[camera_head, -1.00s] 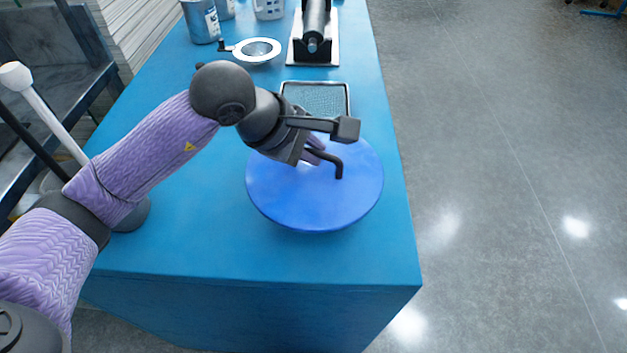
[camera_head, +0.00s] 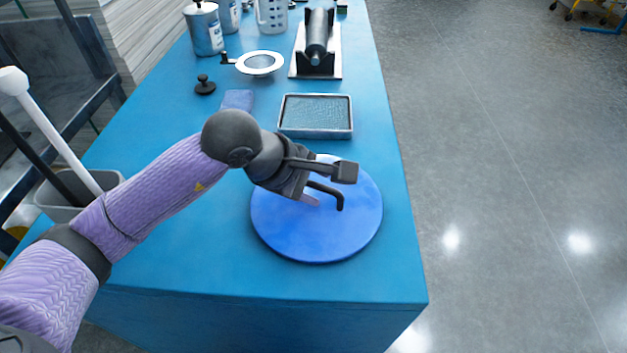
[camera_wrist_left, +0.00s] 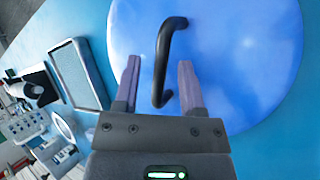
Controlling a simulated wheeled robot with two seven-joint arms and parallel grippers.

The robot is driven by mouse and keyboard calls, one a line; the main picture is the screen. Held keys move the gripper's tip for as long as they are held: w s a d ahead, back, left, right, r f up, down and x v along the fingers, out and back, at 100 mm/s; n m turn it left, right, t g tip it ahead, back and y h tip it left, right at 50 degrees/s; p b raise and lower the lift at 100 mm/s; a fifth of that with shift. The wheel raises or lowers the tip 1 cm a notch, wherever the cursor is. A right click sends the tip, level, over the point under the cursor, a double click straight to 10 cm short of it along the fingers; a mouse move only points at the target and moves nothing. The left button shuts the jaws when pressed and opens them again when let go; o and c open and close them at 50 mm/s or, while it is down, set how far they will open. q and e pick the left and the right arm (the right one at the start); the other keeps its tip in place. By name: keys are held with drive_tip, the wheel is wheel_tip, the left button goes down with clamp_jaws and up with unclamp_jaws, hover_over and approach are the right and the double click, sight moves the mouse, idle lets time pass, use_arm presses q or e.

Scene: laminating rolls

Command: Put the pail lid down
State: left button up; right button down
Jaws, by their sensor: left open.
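The pail lid (camera_head: 300,236) is a round blue disc with a black bent handle (camera_head: 341,198), lying flat on the blue table near its front. My left gripper (camera_head: 322,192) is over the lid at the handle. In the left wrist view the lid (camera_wrist_left: 255,60) fills the upper right, and the handle (camera_wrist_left: 163,65) stands between the two fingers of the left gripper (camera_wrist_left: 158,82). The fingers are open, with a gap to the handle on both sides. My right gripper is not in view.
A metal tray (camera_head: 317,133) sits just behind the lid. A roller on a stand (camera_head: 318,62), a white ring (camera_head: 260,63), a small black knob (camera_head: 205,86), a blue cloth (camera_head: 238,99) and metal cans (camera_head: 204,30) are farther back. A grey bin (camera_head: 58,205) stands at left.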

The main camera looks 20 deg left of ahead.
use_arm(q)
drive_tip(key=shift+r, duration=0.3)
drive_tip(key=p+v, duration=0.3)
drive_tip(key=v, duration=0.8)
drive_tip(key=shift+s+a+r, duration=0.2)
drive_tip(key=shift+a+r, duration=0.05)
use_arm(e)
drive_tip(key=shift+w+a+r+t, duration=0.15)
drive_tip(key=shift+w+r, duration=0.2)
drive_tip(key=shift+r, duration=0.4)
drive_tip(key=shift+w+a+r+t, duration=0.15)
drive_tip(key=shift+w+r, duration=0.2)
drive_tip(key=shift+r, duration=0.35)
